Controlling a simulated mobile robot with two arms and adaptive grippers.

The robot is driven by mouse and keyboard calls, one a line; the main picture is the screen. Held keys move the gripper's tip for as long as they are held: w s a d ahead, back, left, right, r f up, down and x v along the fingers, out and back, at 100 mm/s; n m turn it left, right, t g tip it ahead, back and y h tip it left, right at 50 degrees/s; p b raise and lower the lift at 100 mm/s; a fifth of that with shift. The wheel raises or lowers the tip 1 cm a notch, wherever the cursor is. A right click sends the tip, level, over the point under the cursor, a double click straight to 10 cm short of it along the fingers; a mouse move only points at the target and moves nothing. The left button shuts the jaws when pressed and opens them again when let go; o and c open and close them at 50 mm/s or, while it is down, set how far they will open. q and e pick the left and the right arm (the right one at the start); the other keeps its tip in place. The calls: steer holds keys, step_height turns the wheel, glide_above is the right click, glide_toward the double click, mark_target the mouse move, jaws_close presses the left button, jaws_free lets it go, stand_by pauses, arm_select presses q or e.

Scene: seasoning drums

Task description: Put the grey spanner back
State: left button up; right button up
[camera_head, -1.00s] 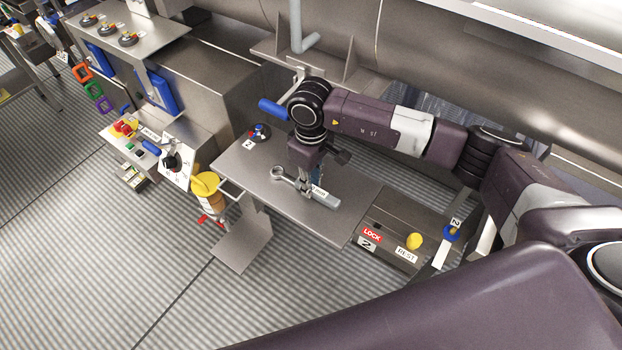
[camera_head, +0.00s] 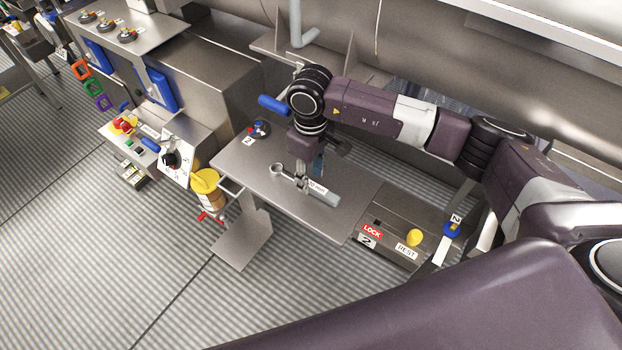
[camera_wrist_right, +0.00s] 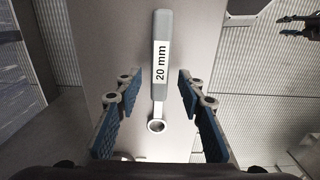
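The grey spanner (camera_head: 328,197) lies on the steel shelf table (camera_head: 250,178). Its ring end is at the left and its handle points to the lower right. In the right wrist view the spanner (camera_wrist_right: 162,25) shows a "20 mm" label on its handle. My right gripper (camera_head: 309,172) is just above the spanner, pointing down. In the right wrist view its blue-padded fingers (camera_wrist_right: 160,103) are apart, one on each side of the spanner, with gaps to it. My left gripper (camera_wrist_right: 292,26) seems to show at the upper right of that view, its fingers apart; the head view does not show it.
A box with LOCK and REST labels and a yellow knob (camera_head: 414,237) is at the right. A yellow-topped container (camera_head: 206,186) hangs at the left. The table front is clear.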

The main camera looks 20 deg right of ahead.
mark_target(311, 184)
step_height(311, 184, up, 10)
steer(key=b, duration=0.3)
steer(key=shift+r, duration=0.25)
steer(key=shift+s, duration=0.1)
